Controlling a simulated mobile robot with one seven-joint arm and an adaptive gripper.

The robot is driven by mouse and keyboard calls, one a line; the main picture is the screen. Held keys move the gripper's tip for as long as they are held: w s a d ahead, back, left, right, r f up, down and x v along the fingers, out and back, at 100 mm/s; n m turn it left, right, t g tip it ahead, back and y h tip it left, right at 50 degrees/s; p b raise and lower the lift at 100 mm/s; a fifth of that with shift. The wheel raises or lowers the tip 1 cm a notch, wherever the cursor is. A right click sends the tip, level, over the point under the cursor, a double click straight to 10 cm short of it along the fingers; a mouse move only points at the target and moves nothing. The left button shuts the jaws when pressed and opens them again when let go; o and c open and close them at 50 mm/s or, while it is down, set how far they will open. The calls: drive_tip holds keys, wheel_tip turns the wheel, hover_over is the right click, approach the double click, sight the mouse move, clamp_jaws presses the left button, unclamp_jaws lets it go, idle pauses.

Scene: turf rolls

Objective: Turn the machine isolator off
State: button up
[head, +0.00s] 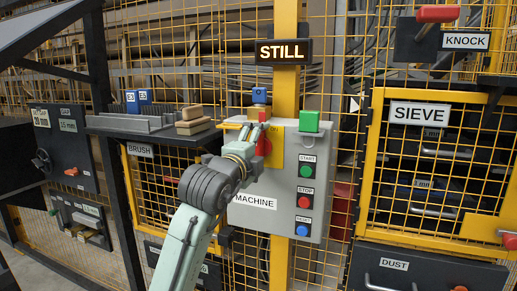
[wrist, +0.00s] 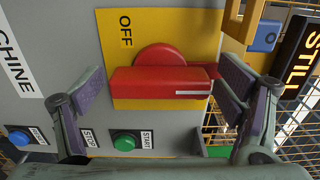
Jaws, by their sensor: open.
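The machine isolator is a red rotary handle (wrist: 160,85) on a yellow plate (wrist: 205,30), which is marked OFF at the upper left of the wrist view. The handle's bar lies level across the wrist view, its white mark at the right end. This end points up in the head view, where my gripper partly hides the handle (head: 264,146). My gripper (wrist: 160,76) is open, with one finger beyond each end of the bar. The right finger is close to the marked end; I cannot tell whether it touches. My gripper (head: 252,132) is in front of the grey machine box (head: 262,212).
Green start (head: 306,171), red stop (head: 304,202) and blue reset (head: 303,230) buttons sit right of the isolator. A blue padlock-like block (head: 262,95) is above it. A lit STILL sign (head: 284,52) hangs higher. A shelf (head: 150,130) stands left, the sieve cage (head: 420,115) right.

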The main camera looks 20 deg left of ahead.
drive_tip(key=shift+c, duration=0.4)
drive_tip(key=c, duration=1.1)
drive_tip(key=shift+o, duration=0.2)
drive_tip(key=shift+n, duration=0.3)
drive_tip(key=n, duration=0.3)
drive_tip(key=shift+n, duration=0.3)
drive_tip(key=n+p, duration=0.1)
drive_tip(key=n, duration=0.3)
drive_tip(key=shift+n, duration=0.3)
drive_tip(key=n+p, duration=0.2)
drive_tip(key=n, duration=0.2)
drive_tip(key=n+p, duration=0.1)
drive_tip(key=n, duration=0.4)
drive_tip(key=shift+p, duration=0.4)
